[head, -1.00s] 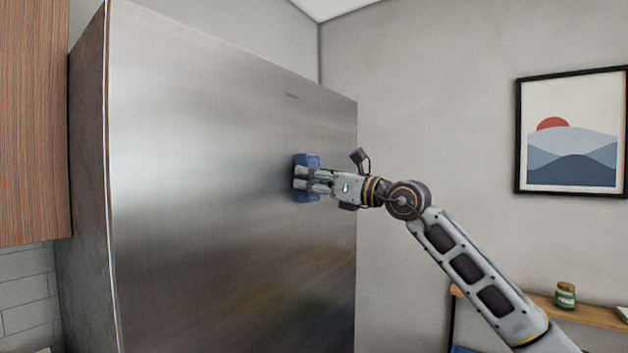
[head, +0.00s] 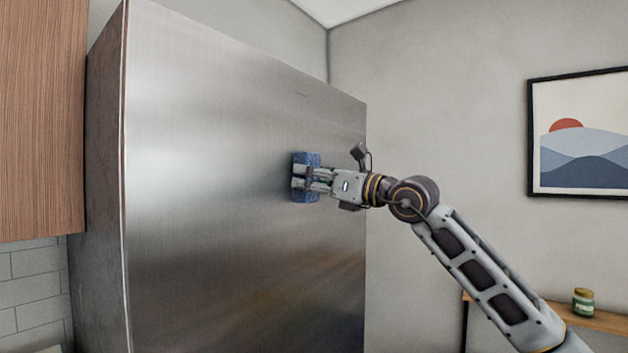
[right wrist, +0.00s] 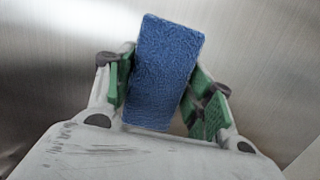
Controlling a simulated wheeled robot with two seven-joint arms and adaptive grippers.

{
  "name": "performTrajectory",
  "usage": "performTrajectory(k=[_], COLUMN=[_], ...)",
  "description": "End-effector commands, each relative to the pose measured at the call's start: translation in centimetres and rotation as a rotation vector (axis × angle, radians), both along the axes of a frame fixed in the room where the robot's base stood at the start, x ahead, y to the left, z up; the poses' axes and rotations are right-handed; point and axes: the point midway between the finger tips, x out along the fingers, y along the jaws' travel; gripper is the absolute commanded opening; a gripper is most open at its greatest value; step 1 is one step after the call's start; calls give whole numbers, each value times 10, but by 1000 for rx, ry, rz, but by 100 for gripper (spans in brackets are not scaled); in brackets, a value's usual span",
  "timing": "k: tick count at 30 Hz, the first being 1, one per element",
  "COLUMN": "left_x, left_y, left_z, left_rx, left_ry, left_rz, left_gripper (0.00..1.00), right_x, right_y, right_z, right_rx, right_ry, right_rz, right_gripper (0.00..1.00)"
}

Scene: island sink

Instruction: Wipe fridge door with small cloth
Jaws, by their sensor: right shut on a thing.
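The fridge door (head: 210,210) is a tall brushed-steel panel that fills the middle of the head view. My right gripper (head: 300,178) is shut on a small blue cloth (head: 304,195) at the right part of the door. The cloth looks like a thick, textured block in the right wrist view (right wrist: 162,70), where it sits between the two green-padded fingers. It is against or very close to the door; the exact contact cannot be told. My left gripper is not in view.
A wood-fronted cabinet (head: 40,120) stands left of the fridge, above white tiles (head: 35,285). On the right, a framed picture (head: 580,150) hangs on the grey wall, and a green jar (head: 583,302) stands on a wooden shelf (head: 610,322). Most of the door's face is clear.

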Motion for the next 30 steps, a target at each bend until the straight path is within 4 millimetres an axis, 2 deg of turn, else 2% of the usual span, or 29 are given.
performTrajectory(k=[7,16,30], left_x=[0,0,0], left_y=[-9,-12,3], left_z=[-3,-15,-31], left_rx=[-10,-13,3], left_ry=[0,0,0], left_rz=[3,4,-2], left_gripper=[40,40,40], right_x=[-2,-11,-28], right_y=[-3,-17,-40], right_z=[0,-2,-1], right_rx=[0,1,1], right_ry=[-1,0,0], right_rz=[-1,-1,-1], right_gripper=[34,34,34])
